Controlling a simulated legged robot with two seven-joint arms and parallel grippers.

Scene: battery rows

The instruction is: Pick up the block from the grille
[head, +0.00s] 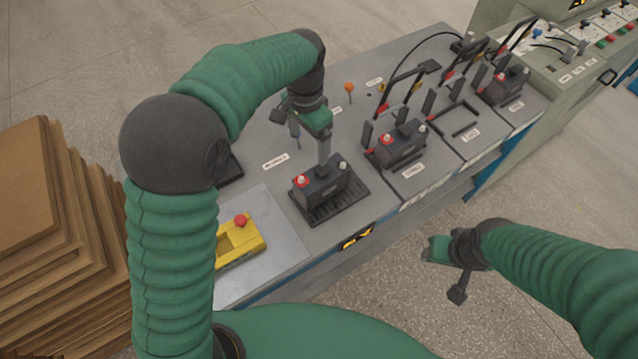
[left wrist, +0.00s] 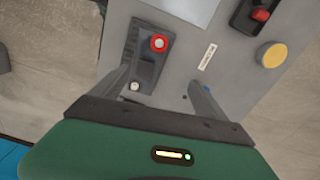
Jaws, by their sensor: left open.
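The block is a dark battery-like block (head: 325,191) with a red and a white cap on top. It sits on the black ribbed grille (head: 352,203) near the front edge of the bench. My left gripper (head: 311,150) is open above and behind the block, one finger reaching down close to the block's top. In the left wrist view the block (left wrist: 147,65) lies between the spread fingers, nearer the left one, and nothing is held. The grille also shows there around the block, partly hidden. My right gripper (head: 452,262) hangs empty over the floor; its jaw opening is unclear.
A similar block (head: 402,146) sits in a clamp station to the right, and another (head: 503,86) stands farther back. A yellow box with a red button (head: 240,240) is at the left front. Stacked brown boards (head: 50,250) stand left of the bench.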

